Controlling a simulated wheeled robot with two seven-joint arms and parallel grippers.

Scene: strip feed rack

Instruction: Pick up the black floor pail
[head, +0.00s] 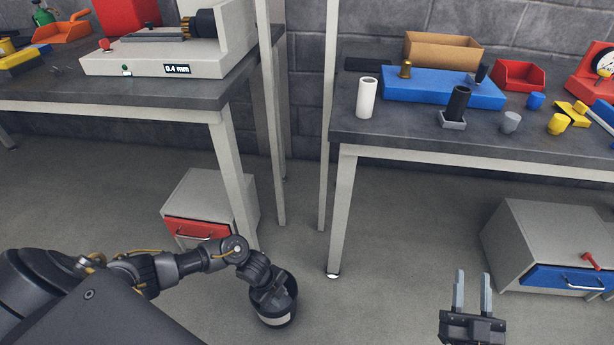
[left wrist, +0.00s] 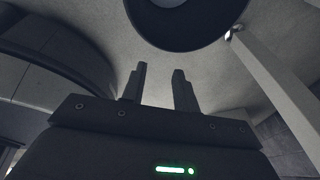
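The black floor pail (head: 274,309) stands upright on the grey floor in the head view, with a pale label on its side. My left gripper is above it, and its fingers are hidden there behind my wrist. In the left wrist view the left gripper (left wrist: 160,88) has two fingers apart with nothing between them. The pail (left wrist: 180,38) shows at the top of that view, beyond the fingertips and apart from them. My right gripper (head: 473,285) is at the lower right of the head view, with its fingers apart and empty.
The left bench leg (head: 234,180) and the right bench leg (head: 342,215) stand on either side behind the pail. A cabinet with a red drawer (head: 198,229) is under the left bench. A cabinet with a blue drawer (head: 568,278) is at the right. Floor between the legs is clear.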

